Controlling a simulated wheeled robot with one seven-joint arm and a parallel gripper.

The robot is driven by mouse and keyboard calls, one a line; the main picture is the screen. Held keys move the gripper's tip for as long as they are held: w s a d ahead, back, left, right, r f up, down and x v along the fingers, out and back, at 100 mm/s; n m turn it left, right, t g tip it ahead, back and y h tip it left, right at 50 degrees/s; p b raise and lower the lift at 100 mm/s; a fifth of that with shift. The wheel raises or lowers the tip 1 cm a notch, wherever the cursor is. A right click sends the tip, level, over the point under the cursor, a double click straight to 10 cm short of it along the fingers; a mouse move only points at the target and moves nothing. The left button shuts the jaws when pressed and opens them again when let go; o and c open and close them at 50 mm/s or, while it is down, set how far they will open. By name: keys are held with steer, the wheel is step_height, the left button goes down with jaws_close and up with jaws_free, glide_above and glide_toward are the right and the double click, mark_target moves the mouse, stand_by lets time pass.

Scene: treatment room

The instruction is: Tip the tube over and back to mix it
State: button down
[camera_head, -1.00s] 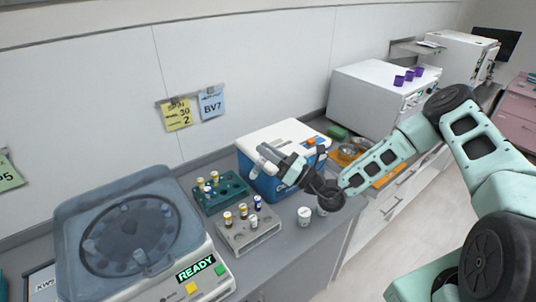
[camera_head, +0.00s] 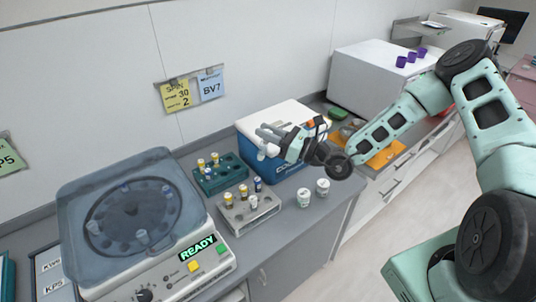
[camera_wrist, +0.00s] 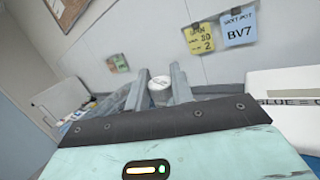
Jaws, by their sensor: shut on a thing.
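My gripper (camera_head: 268,135) is held in the air in front of the blue and white cool box, its fingers reaching left in the head view. In the wrist view my gripper (camera_wrist: 160,88) is shut on a tube (camera_wrist: 159,92). The tube's pale, round cap end shows between the two grey fingers. Most of the tube's body is hidden, and I cannot tell its exact tilt or see its contents.
A grey rack (camera_head: 250,211) and a green rack (camera_head: 221,175) hold several capped tubes. Two white jars (camera_head: 304,197) stand to the right. A lidded centrifuge (camera_head: 135,215) reads READY. The cool box (camera_head: 270,172) stands close behind my gripper.

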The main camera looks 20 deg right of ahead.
steer(key=m+t+b, duration=0.1)
steer(key=f+m+t+b, duration=0.1)
steer(key=m+t, duration=0.1)
steer(key=shift+y, duration=0.4)
steer(key=m+t+h+b, duration=0.1)
steer(key=m+t, duration=0.1)
steer(key=m, duration=0.1)
steer(key=m+t+b, duration=0.1)
steer(key=m+t, duration=0.1)
steer(key=m, duration=0.1)
steer(key=shift+r+t+h, duration=0.15)
steer(key=shift+t+h, duration=0.15)
steer(key=shift+h, duration=0.1)
steer(key=m+t+h+b, duration=0.1)
steer(key=m+t+h, duration=0.1)
steer(key=m, duration=0.2)
steer(key=m+t+h+b, duration=0.1)
steer(key=m+t+h, duration=0.1)
steer(key=m+h, duration=0.1)
steer(key=shift+m+h, duration=0.3)
steer(key=shift+m, duration=0.3)
steer(key=m+h, duration=0.2)
steer(key=m+t+h, duration=0.1)
steer(key=m+h, duration=0.1)
steer(key=m+t+h, duration=0.1)
steer(key=m, duration=0.1)
steer(key=shift+r+h+b, duration=0.3)
steer(key=shift+h, duration=0.1)
steer(key=shift+a, duration=0.1)
